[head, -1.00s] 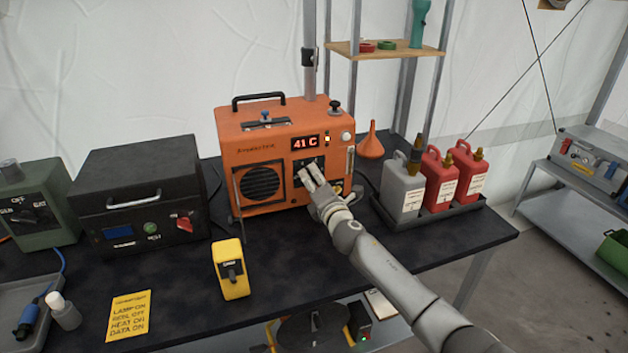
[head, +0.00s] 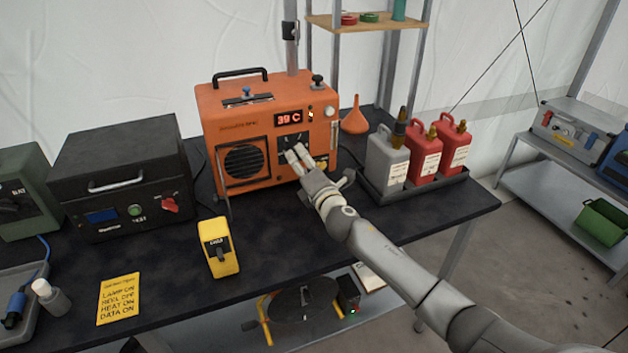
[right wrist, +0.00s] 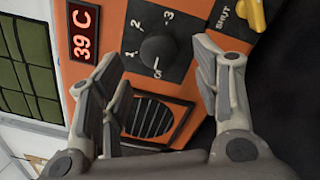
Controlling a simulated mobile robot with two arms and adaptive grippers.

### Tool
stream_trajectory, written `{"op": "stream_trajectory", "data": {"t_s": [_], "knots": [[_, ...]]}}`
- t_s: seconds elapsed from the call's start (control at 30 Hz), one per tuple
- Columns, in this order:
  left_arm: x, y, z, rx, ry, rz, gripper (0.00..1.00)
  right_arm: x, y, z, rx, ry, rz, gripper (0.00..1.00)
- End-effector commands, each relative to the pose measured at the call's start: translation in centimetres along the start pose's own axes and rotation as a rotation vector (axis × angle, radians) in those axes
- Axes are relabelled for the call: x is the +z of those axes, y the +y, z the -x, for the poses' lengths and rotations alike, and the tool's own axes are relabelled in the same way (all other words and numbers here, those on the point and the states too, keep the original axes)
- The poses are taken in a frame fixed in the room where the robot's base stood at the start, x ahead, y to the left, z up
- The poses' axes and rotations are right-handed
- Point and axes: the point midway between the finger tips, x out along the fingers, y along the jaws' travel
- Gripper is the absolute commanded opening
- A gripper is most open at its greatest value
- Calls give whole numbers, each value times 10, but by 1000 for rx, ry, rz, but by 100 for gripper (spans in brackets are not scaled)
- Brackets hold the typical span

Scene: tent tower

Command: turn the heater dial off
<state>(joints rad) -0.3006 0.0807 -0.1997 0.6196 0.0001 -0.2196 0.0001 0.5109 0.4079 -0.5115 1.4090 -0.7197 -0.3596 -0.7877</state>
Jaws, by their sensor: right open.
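The orange heater (head: 225,120) stands on the black table, with a lit red display reading 39 C. Its black round dial (right wrist: 158,52) sits on a dark panel marked 1, 2, 3 and OFF, seen rotated in the right wrist view. The dial's dark side lies toward the OFF mark; I cannot make out its pointer clearly. My right gripper (head: 297,152) is open in front of the panel. In the right wrist view its fingers (right wrist: 158,60) stand on either side of the dial, apart from it, with nothing held. My left gripper is not in view.
A yellow SHUT-labelled lever part (right wrist: 252,15) is beside the dial panel. Fuel cans (head: 424,160) stand in a tray right of the heater, near an orange funnel (head: 354,118). A black box (head: 120,175) and yellow switch box (head: 218,248) stand left.

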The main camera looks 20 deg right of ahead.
Motion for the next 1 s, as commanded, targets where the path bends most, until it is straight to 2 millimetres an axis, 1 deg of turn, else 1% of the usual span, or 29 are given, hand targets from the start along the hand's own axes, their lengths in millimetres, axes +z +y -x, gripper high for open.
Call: {"op": "stream_trajectory", "data": {"t_s": [0.03, 0.3, 0.5, 0.7, 1.0], "knots": [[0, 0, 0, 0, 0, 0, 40, -1, -1, 9, 0, 3, 1, 58], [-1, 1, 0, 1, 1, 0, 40, -1, -1, 53, -1, 3, 0, 58], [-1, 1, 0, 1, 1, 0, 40, -2, -1, 76, -1, 3, 0, 58], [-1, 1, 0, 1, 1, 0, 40, -1, 0, 84, -1, 2, 0, 58], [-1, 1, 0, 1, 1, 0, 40, -1, 0, 84, -1, 2, 0, 58]]}}
